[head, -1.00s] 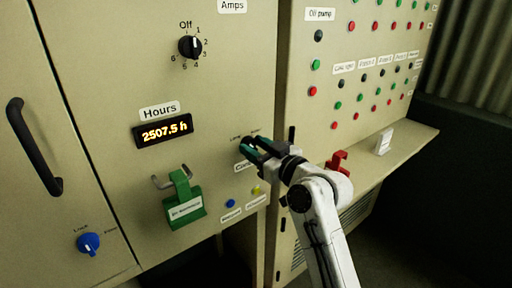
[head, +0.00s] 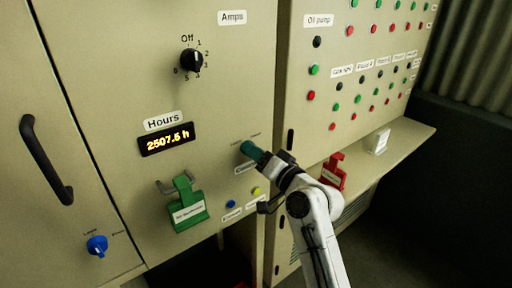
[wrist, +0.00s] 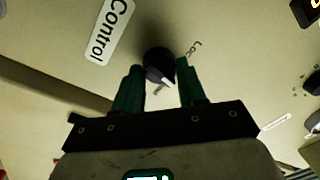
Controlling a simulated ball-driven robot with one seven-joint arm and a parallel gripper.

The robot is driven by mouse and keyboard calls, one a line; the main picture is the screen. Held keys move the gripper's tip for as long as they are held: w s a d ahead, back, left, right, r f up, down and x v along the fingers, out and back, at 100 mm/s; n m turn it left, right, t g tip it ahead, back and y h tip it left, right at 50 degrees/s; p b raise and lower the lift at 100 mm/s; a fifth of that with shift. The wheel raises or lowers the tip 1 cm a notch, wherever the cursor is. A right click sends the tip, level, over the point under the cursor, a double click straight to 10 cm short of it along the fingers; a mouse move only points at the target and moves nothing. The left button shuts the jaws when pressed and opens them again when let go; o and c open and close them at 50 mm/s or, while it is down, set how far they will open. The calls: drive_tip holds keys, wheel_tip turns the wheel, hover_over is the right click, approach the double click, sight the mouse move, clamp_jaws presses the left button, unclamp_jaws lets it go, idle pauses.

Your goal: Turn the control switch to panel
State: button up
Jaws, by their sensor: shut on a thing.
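The control switch is a round black knob (wrist: 157,62) with a white pointer mark, in the wrist view. The mark slants down to the right there. A "Control" label (wrist: 109,30) is at its upper left, and a partly hidden label starting "Loc" (wrist: 194,48) is at its right. My gripper (wrist: 158,72) has one green finger on each side of the knob and is shut on it. In the head view my gripper (head: 249,149) is against the cabinet face and hides the knob. The small position labels above it there are too blurred to read.
Left of my gripper are an hours display (head: 167,139) and a green tag (head: 187,211) on a handle. Blue (head: 230,204) and yellow (head: 256,190) buttons are below. A red tagged piece (head: 333,172) and a shelf (head: 402,146) stand to the right.

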drive_tip(key=shift+f+m+t+h+p, duration=0.1)
drive_tip(key=shift+m+t+h+p, duration=0.3)
drive_tip(key=shift+m+p, duration=2.5)
drive_tip(key=shift+m+b, duration=0.65)
drive_tip(key=shift+m, duration=0.35)
drive_tip(key=o, duration=1.1)
drive_tip(key=shift+c, duration=0.2)
drive_tip(key=b+v, duration=0.1)
drive_tip(key=v, duration=0.9)
drive_tip(key=shift+s+d+b, duration=0.3)
drive_tip(key=shift+b, duration=0.05)
drive_tip(key=shift+f, duration=0.1)
